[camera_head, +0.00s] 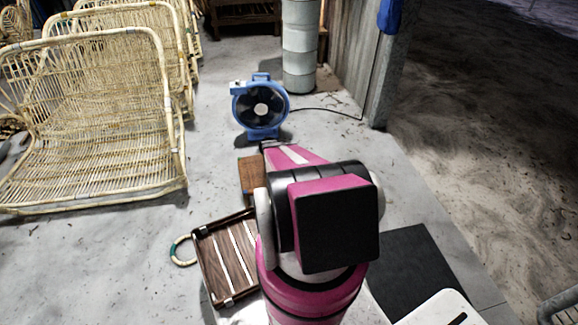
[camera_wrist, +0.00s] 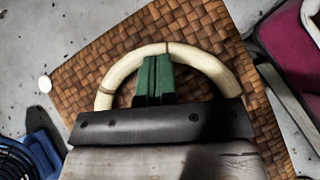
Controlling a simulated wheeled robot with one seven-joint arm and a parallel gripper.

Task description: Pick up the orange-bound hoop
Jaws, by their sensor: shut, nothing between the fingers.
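In the wrist view, a pale cane hoop (camera_wrist: 215,68) lies on a brown woven surface, with narrow brownish bands on its left and right. Its near part is hidden by my gripper; I see no clear orange binding. My gripper (camera_wrist: 154,62) has its green fingers shut and empty, their tips overlapping the inner edge of the hoop's far arc. I cannot tell whether they touch it. In the head view my arm hides the gripper and this hoop. Another hoop (camera_head: 173,252), with teal binding, lies on the floor left of the slatted tray.
The brown woven surface (camera_wrist: 95,75) also shows in the head view (camera_head: 252,175). The dark slatted tray (camera_head: 225,262) stands left of my arm. A blue fan (camera_head: 261,106) is beyond it, with a cable to the right.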

